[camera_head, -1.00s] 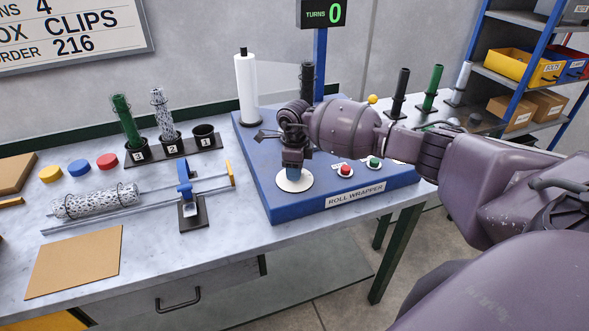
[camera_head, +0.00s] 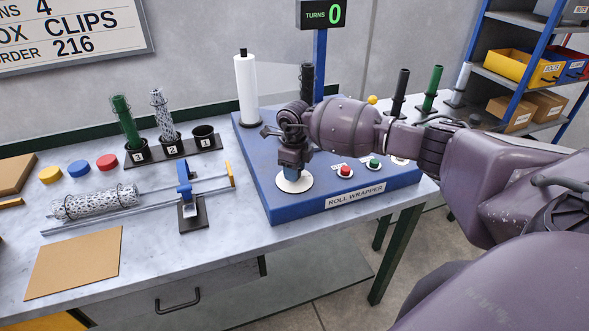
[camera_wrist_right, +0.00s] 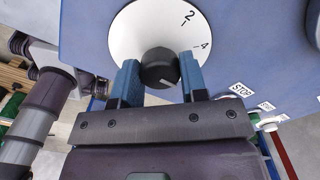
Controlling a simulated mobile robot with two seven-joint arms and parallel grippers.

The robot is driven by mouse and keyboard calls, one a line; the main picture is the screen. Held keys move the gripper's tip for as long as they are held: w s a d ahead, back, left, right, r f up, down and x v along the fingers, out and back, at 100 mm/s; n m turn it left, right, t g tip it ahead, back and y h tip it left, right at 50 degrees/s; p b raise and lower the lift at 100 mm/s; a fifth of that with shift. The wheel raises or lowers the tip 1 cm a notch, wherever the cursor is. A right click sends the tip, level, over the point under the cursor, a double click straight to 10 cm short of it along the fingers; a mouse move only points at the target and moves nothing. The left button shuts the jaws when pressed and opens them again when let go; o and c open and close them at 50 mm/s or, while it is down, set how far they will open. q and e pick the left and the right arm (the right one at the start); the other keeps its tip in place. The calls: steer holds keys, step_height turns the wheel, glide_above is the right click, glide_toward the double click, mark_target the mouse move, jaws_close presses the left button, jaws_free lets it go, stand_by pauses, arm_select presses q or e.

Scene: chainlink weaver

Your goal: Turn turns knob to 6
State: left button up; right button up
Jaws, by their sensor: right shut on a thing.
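The turns knob (camera_wrist_right: 159,66) is black and round, on a white dial (camera_wrist_right: 130,38) marked 2 and 4 in the wrist view. My right gripper (camera_wrist_right: 159,72) is shut on the knob, with one blue finger on each side of it. In the head view the right gripper (camera_head: 292,177) points down over the white dial (camera_head: 296,187) on the blue roll wrapper (camera_head: 268,195), and hides the knob and most of the numbers. The turns display (camera_head: 322,14) reads 0. My left gripper is not in view.
A red button (camera_head: 345,170) and a green button (camera_head: 374,163) sit right of the dial. A white roll (camera_head: 246,90) stands on the wrapper's back left. A blue-handled rail fixture (camera_head: 185,180) and a patterned tube (camera_head: 98,202) lie to the left.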

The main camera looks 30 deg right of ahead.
steer(key=o, duration=0.9)
step_height(320, 180, up, 11)
steer(key=shift+f+b, duration=0.1)
steer(key=shift+b, duration=0.35)
